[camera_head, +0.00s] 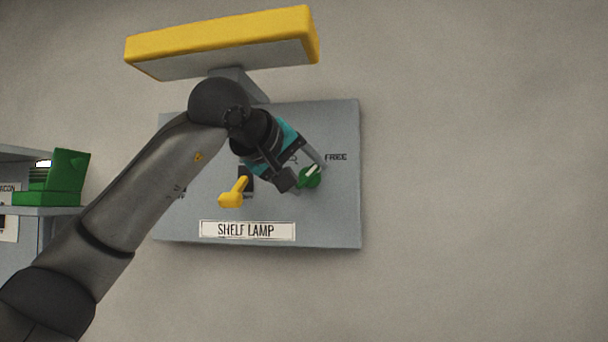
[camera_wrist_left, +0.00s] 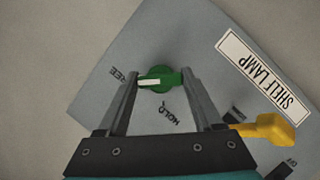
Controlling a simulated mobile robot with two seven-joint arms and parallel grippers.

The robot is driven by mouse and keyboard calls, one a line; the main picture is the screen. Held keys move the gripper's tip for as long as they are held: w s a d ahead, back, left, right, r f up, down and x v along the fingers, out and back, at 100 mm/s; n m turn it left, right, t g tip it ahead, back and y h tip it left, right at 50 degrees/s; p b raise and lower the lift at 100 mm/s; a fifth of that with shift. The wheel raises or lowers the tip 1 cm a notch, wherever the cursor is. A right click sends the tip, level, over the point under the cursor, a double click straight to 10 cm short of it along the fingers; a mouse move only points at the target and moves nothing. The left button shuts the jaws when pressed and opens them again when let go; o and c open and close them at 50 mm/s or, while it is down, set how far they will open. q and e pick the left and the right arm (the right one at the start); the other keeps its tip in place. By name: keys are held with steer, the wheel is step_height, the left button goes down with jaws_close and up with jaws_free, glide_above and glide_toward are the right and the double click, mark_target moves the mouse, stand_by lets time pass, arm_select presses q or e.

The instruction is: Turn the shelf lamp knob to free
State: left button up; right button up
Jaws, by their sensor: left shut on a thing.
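The shelf lamp knob (camera_head: 309,178) is green with a white pointer mark, on the right side of a grey wall panel (camera_head: 335,215). It also shows in the left wrist view (camera_wrist_left: 162,79). My left gripper (camera_head: 302,171) is shut on the knob, with one finger on each side of it in the left wrist view (camera_wrist_left: 160,76). The white mark points roughly toward the FREE label (camera_head: 336,157), slightly off to its HOLD side in the wrist view. The HOLD label (camera_wrist_left: 171,113) is partly hidden by my gripper in the head view. My right gripper is not in view.
A yellow lever (camera_head: 232,193) sticks out left of the knob, close to my gripper. A sign reading SHELF LAMP (camera_head: 247,230) is below. A yellow-topped lamp (camera_head: 220,42) juts out above. A green box (camera_head: 52,180) stands at the left. The wall at right is clear.

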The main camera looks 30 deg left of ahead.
arm_select(q)
steer(key=shift+f, duration=0.1)
steer(key=o, duration=1.4)
steer(key=shift+c, duration=0.2)
steer(key=shift+s, duration=0.1)
steer(key=b+v, duration=0.3)
steer(key=v, duration=1.2)
steer(key=shift+d, duration=0.1)
